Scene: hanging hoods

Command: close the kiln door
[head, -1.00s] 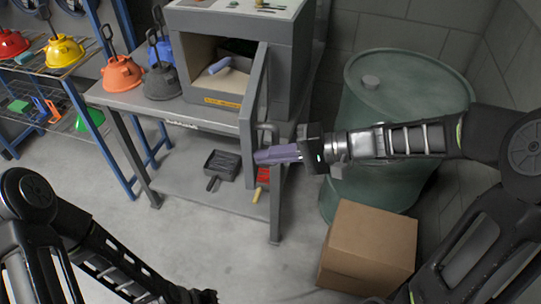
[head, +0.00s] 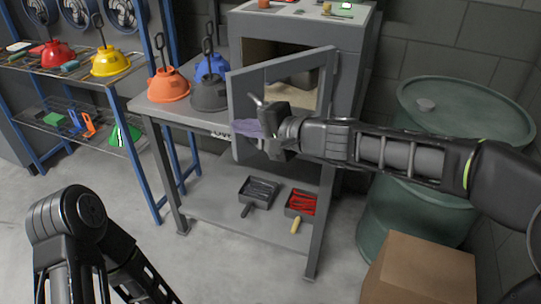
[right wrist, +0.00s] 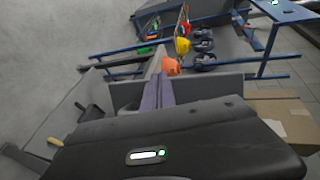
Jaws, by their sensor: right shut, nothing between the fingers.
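The grey kiln (head: 354,60) stands on the bench. Its door (head: 326,72) is hinged at the right and stands partly open, with the dark inside showing above and behind it. A bar handle (head: 257,100) sits on the door's outer face. My right gripper (head: 246,128) is shut and empty, its purple fingers in front of the door just below the handle; I cannot tell whether they touch it. The fingers also show in the right wrist view (right wrist: 158,92), beside grey panels. My left arm shows at the lower left in the head view; its gripper is out of view.
Orange (head: 168,86), blue and dark grey (head: 209,95) hoods stand on the bench left of the door. Two small trays lie on the lower shelf. A green drum (head: 462,110) and a cardboard box (head: 420,270) are at the right.

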